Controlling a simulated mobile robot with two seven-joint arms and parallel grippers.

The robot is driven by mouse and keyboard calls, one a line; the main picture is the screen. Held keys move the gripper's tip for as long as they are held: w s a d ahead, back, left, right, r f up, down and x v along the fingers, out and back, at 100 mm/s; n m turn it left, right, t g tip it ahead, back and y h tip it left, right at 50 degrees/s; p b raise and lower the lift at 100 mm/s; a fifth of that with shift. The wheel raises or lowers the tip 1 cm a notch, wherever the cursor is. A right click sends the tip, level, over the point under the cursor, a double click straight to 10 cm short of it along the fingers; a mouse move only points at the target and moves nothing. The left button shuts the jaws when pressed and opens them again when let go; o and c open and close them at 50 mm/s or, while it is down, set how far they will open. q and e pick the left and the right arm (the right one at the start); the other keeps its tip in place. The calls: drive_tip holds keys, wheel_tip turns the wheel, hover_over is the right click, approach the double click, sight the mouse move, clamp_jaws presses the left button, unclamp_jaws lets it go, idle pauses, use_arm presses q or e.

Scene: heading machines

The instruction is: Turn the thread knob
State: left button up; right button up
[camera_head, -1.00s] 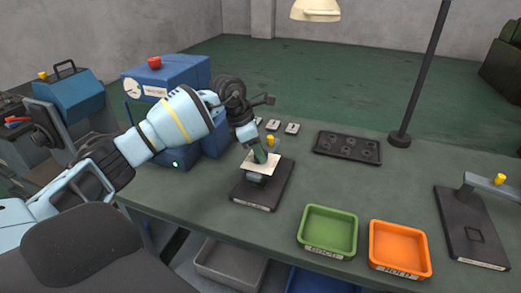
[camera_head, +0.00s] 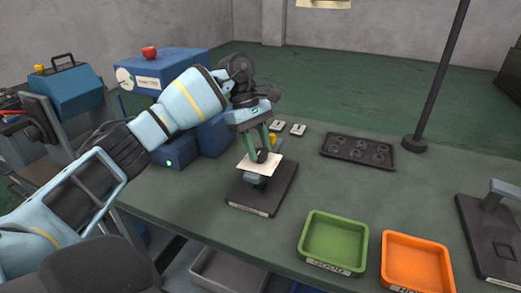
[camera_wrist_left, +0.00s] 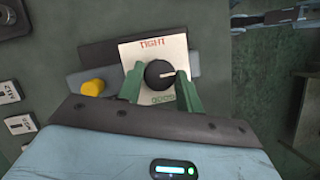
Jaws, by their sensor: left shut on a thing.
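The thread knob (camera_wrist_left: 156,73) is a round black dial with a white pointer mark. It sits on a white plate (camera_wrist_left: 180,52) with TIGHT at the top and GOOD, partly hidden, at the bottom in the left wrist view. The pointer faces right there. My left gripper (camera_wrist_left: 160,83) has its green fingers on either side of the knob and is shut on it. In the head view the left gripper (camera_head: 261,157) is over the white plate (camera_head: 272,168) on a dark-based fixture (camera_head: 248,201). My right gripper does not show.
A yellow button (camera_wrist_left: 93,87) is beside the plate. A blue machine (camera_head: 160,70) with a red button stands behind my left arm. A green tray (camera_head: 333,243), an orange tray (camera_head: 417,264) and a black holder (camera_head: 357,149) are to the right. The bench between is clear.

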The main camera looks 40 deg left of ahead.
use_arm(q)
drive_tip(key=shift+m+g+b, duration=0.3)
drive_tip(key=shift+m+b, duration=0.05)
drive_tip(key=shift+m, duration=0.45)
drive_tip(key=o, duration=1)
drive_tip(key=v, duration=0.8)
drive_tip(key=shift+w+d, duration=0.1)
drive_tip(key=shift+d, duration=0.05)
drive_tip(key=shift+f, duration=0.1)
